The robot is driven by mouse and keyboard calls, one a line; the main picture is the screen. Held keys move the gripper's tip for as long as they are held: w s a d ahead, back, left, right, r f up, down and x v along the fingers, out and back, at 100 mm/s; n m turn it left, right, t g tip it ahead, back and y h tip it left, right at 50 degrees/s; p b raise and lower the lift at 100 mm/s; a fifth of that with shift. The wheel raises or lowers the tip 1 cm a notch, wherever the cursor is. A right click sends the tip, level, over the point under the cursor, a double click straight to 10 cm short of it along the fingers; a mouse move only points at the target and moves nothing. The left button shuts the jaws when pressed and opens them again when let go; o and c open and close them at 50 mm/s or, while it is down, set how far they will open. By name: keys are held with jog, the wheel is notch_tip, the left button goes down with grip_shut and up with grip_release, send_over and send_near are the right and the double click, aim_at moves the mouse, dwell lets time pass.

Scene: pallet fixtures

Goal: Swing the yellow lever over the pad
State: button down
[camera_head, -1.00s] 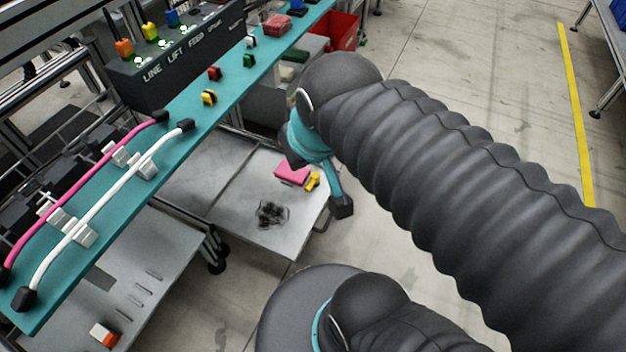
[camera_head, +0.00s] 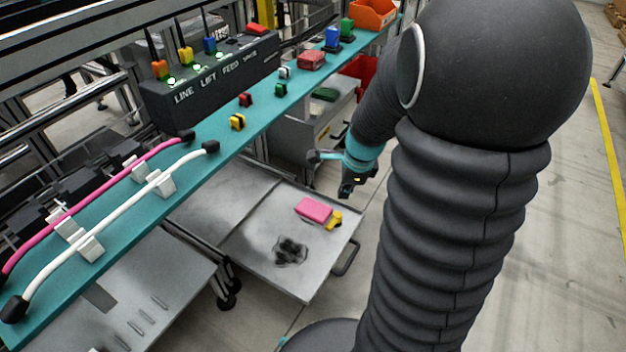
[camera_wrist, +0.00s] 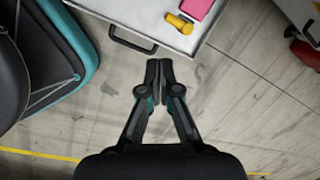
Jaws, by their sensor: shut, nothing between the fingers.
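A small yellow lever-like piece (camera_head: 334,220) lies against a pink pad-like block (camera_head: 313,210) on the grey tray (camera_head: 268,236). My gripper (camera_wrist: 159,64) is shut and empty, apart from both, just outside the tray's handle side. In the head view, my gripper (camera_head: 346,190) hangs beyond the tray's far right corner, pointing down. A yellow-topped lever (camera_head: 185,55) also stands on the black control box.
A black tangled item (camera_head: 290,250) lies on the tray. A metal handle (camera_wrist: 132,42) sticks out from the tray's edge. The teal shelf (camera_head: 130,225) carries pink and white hoses and the control box (camera_head: 212,85). Clear floor lies below my gripper.

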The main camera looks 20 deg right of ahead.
jog(key=w+d+f+m, duration=0.1)
jog(key=d+f+m, duration=0.4)
jog(key=f, duration=0.4)
jog(key=shift+f+m+g+b, duration=0.15)
jog(key=shift+m+g+b, duration=0.3)
jog(key=shift+m, duration=0.35)
jog(key=shift+f, duration=0.1)
jog(key=b, duration=0.3)
send_near(334, 222)
jog(key=s+f, duration=0.1)
jog(key=s+d+f, duration=0.1)
jog(key=f, duration=0.1)
jog(key=s+f, duration=0.2)
jog(key=shift+d+f, duration=0.25)
jog(key=shift+w+a+f, duration=0.75)
jog(key=shift+w+f, duration=0.1)
jog(key=shift+w, duration=0.15)
jog(key=shift+w+a+f+b, duration=0.2)
jog(key=shift+w+a+b, duration=0.1)
jog(key=shift+w, duration=0.2)
jog(key=shift+r+p, duration=0.1)
jog(key=shift+p, duration=0.25)
